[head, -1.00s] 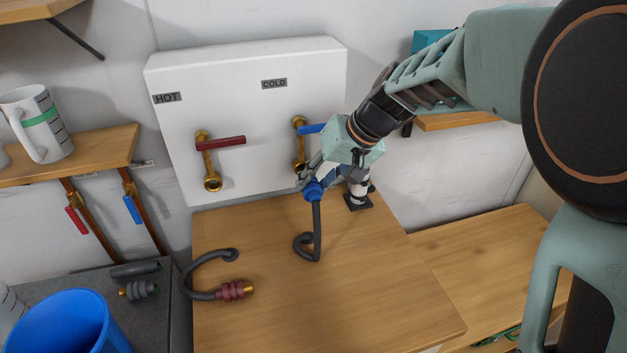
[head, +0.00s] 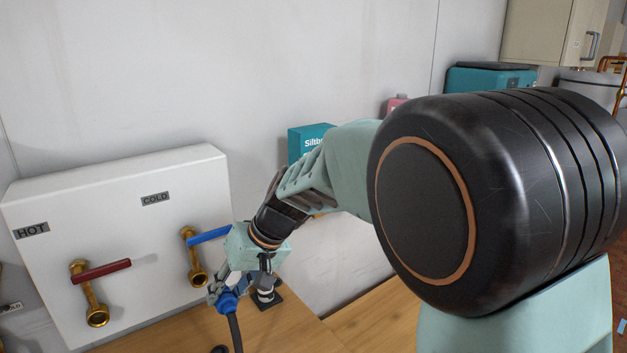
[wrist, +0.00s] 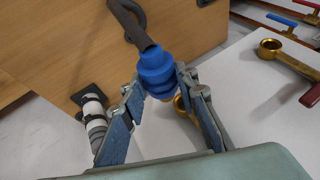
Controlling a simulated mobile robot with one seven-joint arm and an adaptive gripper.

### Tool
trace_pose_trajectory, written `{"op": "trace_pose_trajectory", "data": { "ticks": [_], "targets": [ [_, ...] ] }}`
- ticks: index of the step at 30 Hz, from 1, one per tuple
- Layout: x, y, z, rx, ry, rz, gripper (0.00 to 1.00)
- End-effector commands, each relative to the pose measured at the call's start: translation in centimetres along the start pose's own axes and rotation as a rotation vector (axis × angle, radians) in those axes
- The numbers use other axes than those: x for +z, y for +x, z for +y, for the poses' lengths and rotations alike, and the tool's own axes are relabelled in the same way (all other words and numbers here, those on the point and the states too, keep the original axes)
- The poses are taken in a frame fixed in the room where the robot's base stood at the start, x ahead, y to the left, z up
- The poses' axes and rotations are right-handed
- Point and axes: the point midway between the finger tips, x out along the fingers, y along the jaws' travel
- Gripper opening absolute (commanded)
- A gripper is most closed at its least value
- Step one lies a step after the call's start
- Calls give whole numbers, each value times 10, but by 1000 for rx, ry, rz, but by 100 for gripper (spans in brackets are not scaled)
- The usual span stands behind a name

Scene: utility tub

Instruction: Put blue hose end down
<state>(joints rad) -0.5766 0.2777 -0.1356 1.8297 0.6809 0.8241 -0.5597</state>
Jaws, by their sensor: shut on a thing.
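My gripper (head: 229,289) is shut on the blue hose end (head: 226,302), just in front of the cold tap. The wrist view shows the blue ribbed hose end (wrist: 156,68) between the two fingertips, with its dark grey hose (wrist: 128,24) running away over the wooden top. In the head view the hose hangs down from the gripper and leaves the bottom edge. The cold tap (head: 193,262) has a blue lever and a brass outlet. The wooden counter (head: 300,328) lies below the gripper.
The white box with HOT and COLD labels (head: 130,215) stands against the wall, with the red-levered hot tap (head: 85,290) at left. A white and grey upright fitting on a black base (head: 266,296) stands close right of my gripper. A teal box (head: 306,142) is behind my arm.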

Motion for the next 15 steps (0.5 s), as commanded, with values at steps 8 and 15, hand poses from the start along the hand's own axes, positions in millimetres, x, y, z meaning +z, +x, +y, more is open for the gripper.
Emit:
{"op": "trace_pose_trajectory", "data": {
  "ticks": [8,15],
  "targets": [
    [12,-42,90,47,121,49,2],
    [40,-80,164,91,226,97,2]
  ]
}}
